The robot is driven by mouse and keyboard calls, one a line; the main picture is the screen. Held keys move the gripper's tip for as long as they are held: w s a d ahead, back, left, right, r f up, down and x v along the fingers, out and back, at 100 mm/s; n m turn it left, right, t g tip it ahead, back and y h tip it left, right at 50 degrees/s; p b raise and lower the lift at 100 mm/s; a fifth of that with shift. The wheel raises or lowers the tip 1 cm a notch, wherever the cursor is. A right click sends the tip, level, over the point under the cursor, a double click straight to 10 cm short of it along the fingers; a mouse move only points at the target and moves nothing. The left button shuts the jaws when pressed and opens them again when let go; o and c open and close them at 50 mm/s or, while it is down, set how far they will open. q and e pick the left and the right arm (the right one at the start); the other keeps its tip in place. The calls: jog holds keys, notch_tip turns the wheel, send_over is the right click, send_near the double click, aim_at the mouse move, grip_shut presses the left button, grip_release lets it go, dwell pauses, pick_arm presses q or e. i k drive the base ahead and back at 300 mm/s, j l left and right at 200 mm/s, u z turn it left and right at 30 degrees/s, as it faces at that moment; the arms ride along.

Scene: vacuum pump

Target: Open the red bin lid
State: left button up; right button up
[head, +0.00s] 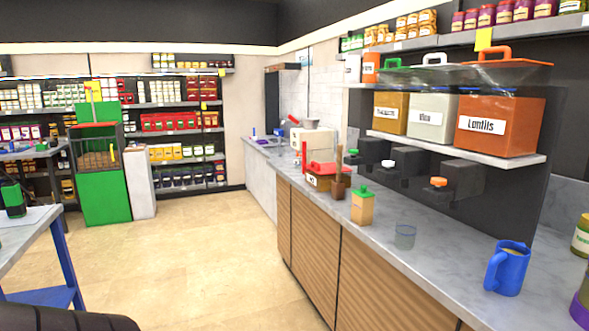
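The red-orange bin (500,138), labelled "Lentils", stands on the wall shelf at the upper right. Its clear lid (510,76) has a red handle (495,52) on top and lies over the bin's mouth. A white bin (431,123) and a tan bin (391,112) stand to its left, with clear lids and a white and a green handle. Neither of my grippers shows in the head view.
Below the bins are dark dispensers with coloured caps (438,182). The counter (390,262) holds a blue mug (508,268), a clear cup (405,237), a green-topped jar (362,207) and a red-lidded box (319,175). The floor (215,250) left of the counter is clear.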

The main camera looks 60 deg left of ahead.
aim_at(325, 168)
jog(key=u, duration=1.6)
jog(key=i+j, duration=0.25)
jog(key=i, duration=0.25)
jog(key=i+j, duration=0.25)
jog(key=i, duration=0.2)
